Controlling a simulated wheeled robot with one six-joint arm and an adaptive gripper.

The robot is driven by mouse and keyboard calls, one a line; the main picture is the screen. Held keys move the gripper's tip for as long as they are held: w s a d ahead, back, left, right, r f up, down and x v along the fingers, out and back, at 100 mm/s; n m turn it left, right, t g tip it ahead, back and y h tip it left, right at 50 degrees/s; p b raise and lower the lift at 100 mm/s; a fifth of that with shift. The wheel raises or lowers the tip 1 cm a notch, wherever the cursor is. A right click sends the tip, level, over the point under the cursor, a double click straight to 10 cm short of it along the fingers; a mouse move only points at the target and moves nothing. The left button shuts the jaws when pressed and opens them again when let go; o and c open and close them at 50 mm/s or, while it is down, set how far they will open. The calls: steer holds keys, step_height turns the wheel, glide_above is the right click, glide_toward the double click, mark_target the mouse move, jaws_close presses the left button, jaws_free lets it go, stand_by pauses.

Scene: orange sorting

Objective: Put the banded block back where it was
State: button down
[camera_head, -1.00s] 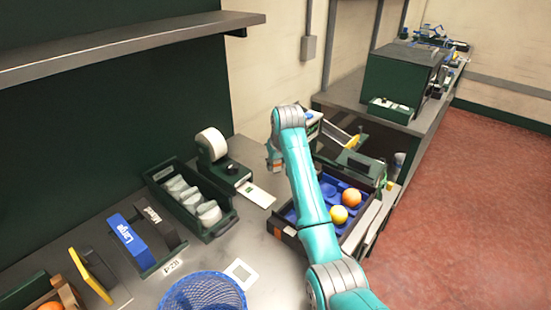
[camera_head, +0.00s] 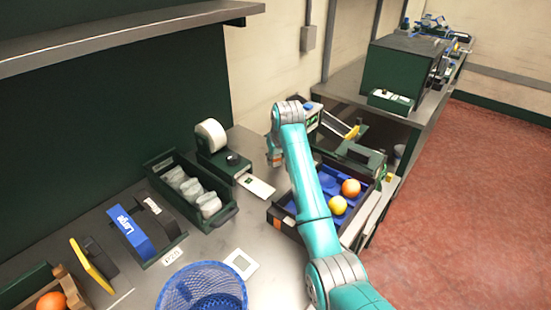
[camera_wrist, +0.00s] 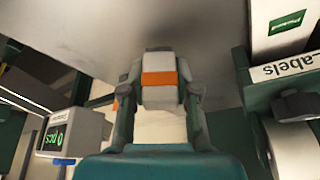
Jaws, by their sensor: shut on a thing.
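The banded block (camera_wrist: 158,98), pale grey-white with an orange band, sits between the fingers of my gripper (camera_wrist: 160,88) in the wrist view. My gripper is shut on it, one finger on each side. Below the block in the wrist view is a pale surface, and grey bench top lies beyond it; I cannot tell whether the block touches anything. In the head view my arm covers much of this area. Only a small part of the wrist end (camera_head: 274,156) shows left of the arm, and the block cannot be made out there.
A device with green digits (camera_wrist: 58,137) is at left in the wrist view, a labels holder (camera_wrist: 285,75) at right. In the head view, a blue-lined tray (camera_head: 283,221) holds oranges right of my arm. A blue basket (camera_head: 203,292) and a dark bin (camera_head: 190,202) stand left.

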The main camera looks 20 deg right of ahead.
steer(key=shift+f, duration=0.55)
stand_by(0.9)
steer(key=shift+c, duration=1.9)
jaws_free()
steer(key=shift+r, duration=4)
